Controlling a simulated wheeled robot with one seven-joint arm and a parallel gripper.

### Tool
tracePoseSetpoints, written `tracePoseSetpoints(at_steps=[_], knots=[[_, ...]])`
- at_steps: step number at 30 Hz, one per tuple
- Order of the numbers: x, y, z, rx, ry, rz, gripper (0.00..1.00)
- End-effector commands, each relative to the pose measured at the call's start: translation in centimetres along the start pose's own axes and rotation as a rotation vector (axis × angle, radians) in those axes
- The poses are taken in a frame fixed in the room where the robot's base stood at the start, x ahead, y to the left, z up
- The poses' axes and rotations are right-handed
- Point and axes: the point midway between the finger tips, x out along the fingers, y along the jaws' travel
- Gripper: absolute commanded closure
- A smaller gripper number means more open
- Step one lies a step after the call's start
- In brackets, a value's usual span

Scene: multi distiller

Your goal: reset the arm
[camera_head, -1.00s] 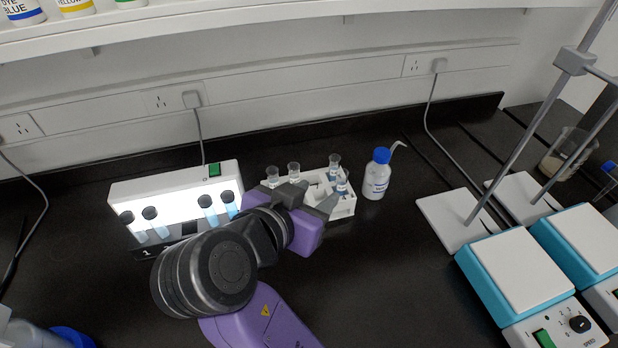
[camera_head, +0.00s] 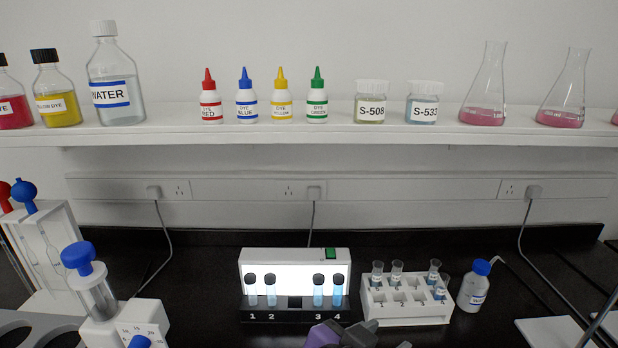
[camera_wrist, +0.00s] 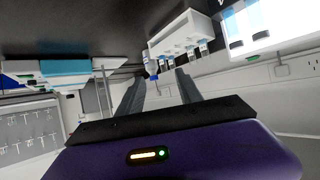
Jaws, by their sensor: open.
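My gripper (camera_wrist: 158,92) shows in the wrist view with its two dark fingers apart and nothing between them. The wrist view is upside down, with the black bench at the top. In the head view only a purple and dark part of my arm shows at the bottom edge, in front of the lit rack and the white tube rack; the fingertips cannot be made out there. The white tube rack (camera_head: 408,311) holds several small clear tubes; it also shows in the wrist view (camera_wrist: 180,36), beyond the fingers.
A lit rack (camera_head: 295,262) with several black-capped tubes stands left of the tube rack. A blue-capped wash bottle (camera_head: 474,290) stands right of it. A dispenser (camera_head: 98,296) is at left. A shelf (camera_head: 330,130) of bottles and flasks runs above. Bare bench lies left of the lit rack.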

Motion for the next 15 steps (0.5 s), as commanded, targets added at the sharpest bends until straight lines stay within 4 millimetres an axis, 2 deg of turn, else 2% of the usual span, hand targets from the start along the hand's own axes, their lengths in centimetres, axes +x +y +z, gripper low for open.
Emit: tracePoseSetpoints(at_steps=[5,15], knots=[[0.0,-0.5,-0.5,-0.031,0.022,-0.021,0.58],[-0.9,-4.7,-3.0,-0.122,0.126,-0.201,0.58]])
